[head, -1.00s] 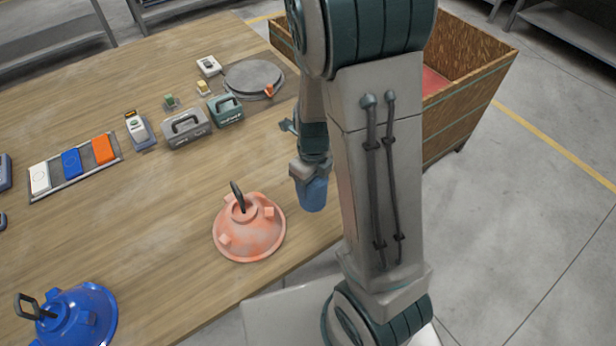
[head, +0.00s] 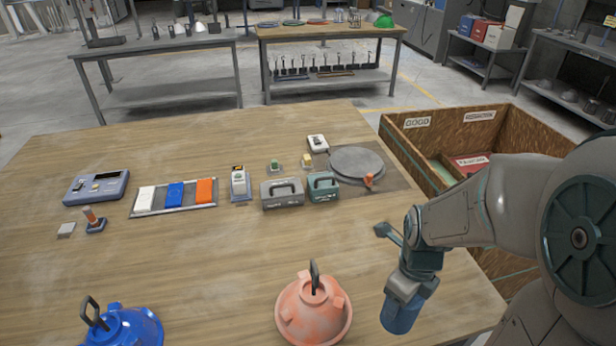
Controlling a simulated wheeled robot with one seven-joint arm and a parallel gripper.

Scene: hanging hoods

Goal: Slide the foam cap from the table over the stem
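My gripper (head: 406,289) points down over the right front part of the table (head: 200,270). It appears shut on a blue cylinder (head: 400,315), likely the foam cap, which hangs below it; the finger contact is hard to see. To its left, apart from it, a salmon-coloured hood (head: 313,315) sits on the table. A dark upright stem or handle (head: 314,274) rises from its top, with nothing over it. A blue hood (head: 125,330) with a black loop handle (head: 93,312) stands at the front left, cut by the frame edge.
A tray with white, blue and orange blocks (head: 175,195), a grey case (head: 282,194), a teal case (head: 323,187) and a round grey plate (head: 357,165) stand farther back. A wooden bin (head: 420,158) adjoins the right side. The middle of the table is clear.

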